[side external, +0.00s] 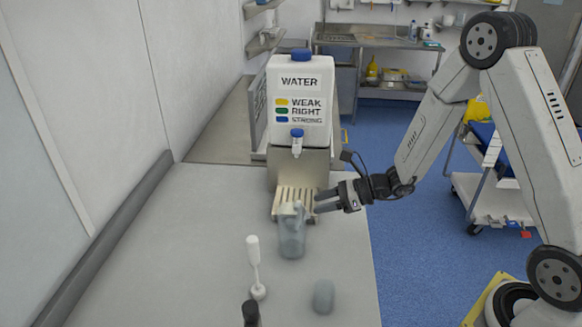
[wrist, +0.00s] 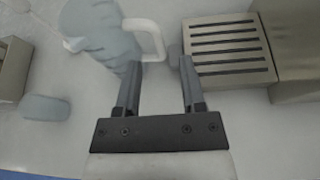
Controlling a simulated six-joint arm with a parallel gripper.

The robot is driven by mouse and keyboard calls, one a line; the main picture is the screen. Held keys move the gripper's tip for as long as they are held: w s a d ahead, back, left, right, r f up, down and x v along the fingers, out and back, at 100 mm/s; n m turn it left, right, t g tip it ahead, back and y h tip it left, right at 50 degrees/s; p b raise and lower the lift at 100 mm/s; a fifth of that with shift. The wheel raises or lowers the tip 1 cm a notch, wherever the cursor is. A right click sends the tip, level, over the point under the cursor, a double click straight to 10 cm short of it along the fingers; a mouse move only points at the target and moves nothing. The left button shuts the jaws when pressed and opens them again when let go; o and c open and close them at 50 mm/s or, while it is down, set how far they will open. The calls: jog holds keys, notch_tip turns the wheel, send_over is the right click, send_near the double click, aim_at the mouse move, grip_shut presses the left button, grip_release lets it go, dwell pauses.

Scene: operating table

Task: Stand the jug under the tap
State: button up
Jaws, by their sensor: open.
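The translucent blue-grey jug (side external: 291,240) stands on the counter just in front of the slatted drip tray (side external: 282,209) of the water dispenser. The tap (side external: 297,140) has a blue top and hangs above the tray. My gripper (side external: 316,202) is open beside the jug's upper right. In the wrist view, my gripper (wrist: 160,61) has its fingertips close to the jug's pale handle (wrist: 157,38), which lies near the left fingertip and toward the gap. The jug body (wrist: 97,28) is at upper left, and the slatted tray (wrist: 228,19) is at upper right. Contact with the handle is unclear.
The white water dispenser (side external: 300,80) stands at the counter's far end. A white long-handled tool (side external: 254,252), a grey rounded object (side external: 323,296) and a dark-topped item (side external: 250,313) are nearer the front. The counter's left side is clear; its right edge drops to a blue floor.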

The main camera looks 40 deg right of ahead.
dwell(0.4)
jog(key=s+a+n+g+h, duration=0.2)
jog(key=s+a+n+g, duration=0.2)
jog(key=s+n+g, duration=0.6)
jog(key=s+d+r+n+t+h, duration=0.1)
jog(key=s+d+n+h, duration=0.1)
jog(key=n, duration=0.6)
jog(key=s+d+r+n+t+h, duration=0.2)
jog(key=s+d+n+h, duration=0.1)
jog(key=n, duration=0.6)
jog(key=d+h, duration=0.1)
jog(key=h, duration=0.1)
jog(key=shift+s+h, duration=0.25)
jog(key=shift+h, duration=0.15)
jog(key=shift+r, duration=0.1)
jog(key=c, duration=0.3)
jog(key=shift+c, duration=0.2)
